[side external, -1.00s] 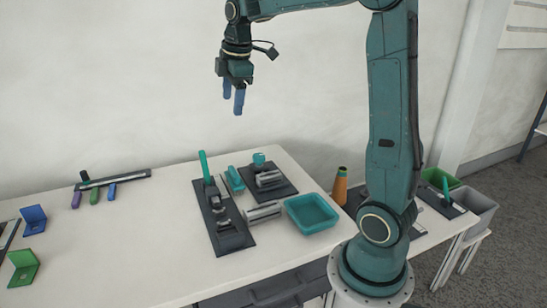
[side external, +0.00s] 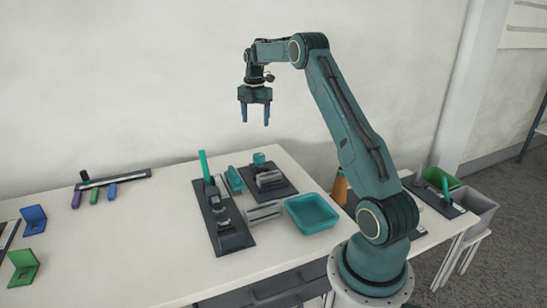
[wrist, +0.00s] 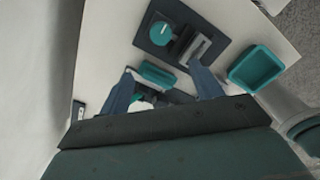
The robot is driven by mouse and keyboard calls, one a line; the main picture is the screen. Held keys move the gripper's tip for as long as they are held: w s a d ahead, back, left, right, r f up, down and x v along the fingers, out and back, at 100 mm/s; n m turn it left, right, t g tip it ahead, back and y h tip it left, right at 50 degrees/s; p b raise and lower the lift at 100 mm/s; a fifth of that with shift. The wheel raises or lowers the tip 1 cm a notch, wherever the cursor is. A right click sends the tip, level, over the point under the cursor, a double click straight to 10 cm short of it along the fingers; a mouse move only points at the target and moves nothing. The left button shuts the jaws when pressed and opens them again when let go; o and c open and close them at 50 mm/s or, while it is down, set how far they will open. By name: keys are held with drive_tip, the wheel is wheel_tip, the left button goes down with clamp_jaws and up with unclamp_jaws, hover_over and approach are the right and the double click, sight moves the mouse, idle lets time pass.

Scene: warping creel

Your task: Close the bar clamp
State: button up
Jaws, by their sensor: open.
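What looks like the bar clamp is a long dark base plate (side external: 232,240) with grey metal parts and a teal lever handle (side external: 204,165). It lies on the white table, and the handle stands up, slightly tilted, at the plate's far end. My gripper (side external: 255,122) is open and empty, fingers down, high above the table. It is well clear of the clamp and everything else. In the wrist view my two blue fingers (wrist: 165,88) are spread apart. Part of a dark plate and a bit of teal show between them, largely hidden by my gripper body.
Right of the clamp are a teal block (side external: 235,179), a grey metal block (side external: 263,211), a dark plate with a round teal knob (side external: 259,158) and a teal tray (side external: 312,213). A rail with coloured handles (side external: 113,180) lies left. The table between them is clear.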

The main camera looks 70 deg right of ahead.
sight(259, 155)
drive_tip(key=shift+s+d+f, duration=0.15)
drive_tip(key=shift+d+f, duration=0.5)
wheel_tip(259, 155, down, 14)
drive_tip(key=shift+r, duration=0.1)
idle(0.5)
drive_tip(key=shift+c, duration=0.5)
drive_tip(key=c, duration=0.9)
